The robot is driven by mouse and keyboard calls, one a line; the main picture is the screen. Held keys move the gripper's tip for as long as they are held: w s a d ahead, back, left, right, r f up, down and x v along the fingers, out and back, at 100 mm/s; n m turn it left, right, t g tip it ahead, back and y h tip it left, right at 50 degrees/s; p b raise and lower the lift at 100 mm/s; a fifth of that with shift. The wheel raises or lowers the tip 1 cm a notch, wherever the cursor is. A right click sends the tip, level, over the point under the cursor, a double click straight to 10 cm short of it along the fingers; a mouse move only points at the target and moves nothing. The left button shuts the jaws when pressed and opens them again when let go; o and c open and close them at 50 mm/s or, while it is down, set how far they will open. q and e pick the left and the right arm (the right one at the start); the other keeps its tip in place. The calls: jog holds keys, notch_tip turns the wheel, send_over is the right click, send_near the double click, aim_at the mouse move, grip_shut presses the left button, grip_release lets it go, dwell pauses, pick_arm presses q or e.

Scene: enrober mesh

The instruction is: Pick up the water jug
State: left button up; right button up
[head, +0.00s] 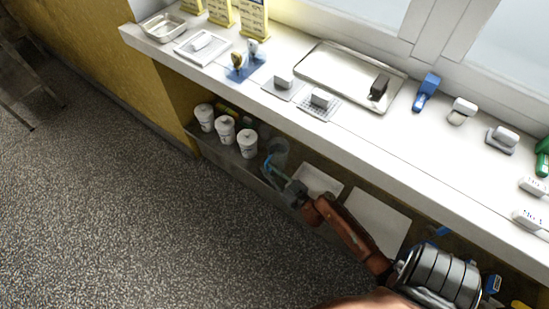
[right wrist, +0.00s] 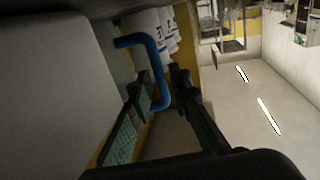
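The water jug (head: 279,150) is a clear, greyish vessel with a blue handle. It stands on the low shelf under the counter, to the right of the white tubs. My right gripper (head: 284,183) is at the handle's near side in the head view. In the right wrist view the blue handle (right wrist: 162,72) lies between the fingertips of my right gripper (right wrist: 163,84). The fingers stand apart with some gap beside the handle, so they look open around it. The jug's clear body is hard to make out there. My left gripper is not in view.
White lidded tubs (head: 226,130) stand on the shelf just left of the jug. White sheets (head: 377,220) lie to the right. The floor (head: 120,200) in front is clear.

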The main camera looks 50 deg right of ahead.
jog(key=shift+w+d+f, duration=0.1)
jog(key=shift+w+d, duration=0.1)
jog(key=shift+w, duration=0.85)
grip_shut()
